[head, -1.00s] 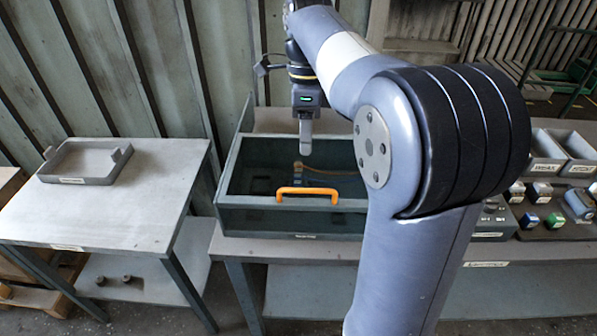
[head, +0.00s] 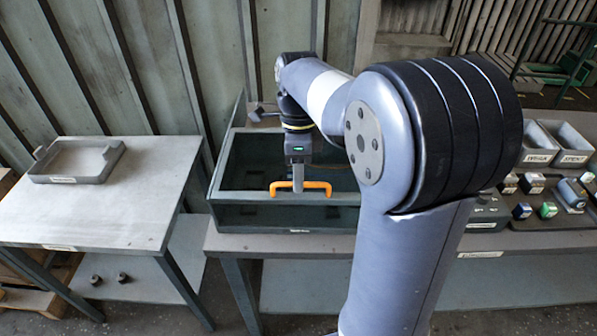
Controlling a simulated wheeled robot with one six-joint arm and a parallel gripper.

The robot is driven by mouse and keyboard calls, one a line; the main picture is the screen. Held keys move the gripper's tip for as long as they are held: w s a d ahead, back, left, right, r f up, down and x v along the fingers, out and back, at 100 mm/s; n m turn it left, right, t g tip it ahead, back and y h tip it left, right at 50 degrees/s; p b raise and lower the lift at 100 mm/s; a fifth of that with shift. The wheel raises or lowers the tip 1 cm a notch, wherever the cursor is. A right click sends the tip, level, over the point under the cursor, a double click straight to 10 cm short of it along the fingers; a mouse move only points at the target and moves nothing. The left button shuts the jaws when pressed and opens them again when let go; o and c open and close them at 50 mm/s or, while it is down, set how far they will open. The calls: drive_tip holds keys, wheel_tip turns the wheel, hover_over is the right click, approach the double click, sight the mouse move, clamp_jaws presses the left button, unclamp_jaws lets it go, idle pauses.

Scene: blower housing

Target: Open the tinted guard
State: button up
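The tinted guard (head: 240,170) is a dark see-through lid over the box-shaped blower housing (head: 255,217) on the bench. It looks closed. An orange handle (head: 316,186) stands at the guard's front edge. My gripper (head: 298,187) points down at the handle's middle, its tip level with the bar in the picture. I cannot tell whether its fingers are around the bar or only in front of it, or whether they are open. The inside of the housing is dim behind the tint, and my arm covers its right side.
A side table (head: 95,205) at the left holds a shallow grey tray (head: 75,162). At the right of the bench are two grey bins (head: 545,143) and several small coloured blocks (head: 547,210) on a dark board. A ribbed wall stands close behind.

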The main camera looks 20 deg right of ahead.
clamp_jaws()
idle(0.3)
drive_tip(key=shift+w+r, duration=0.1)
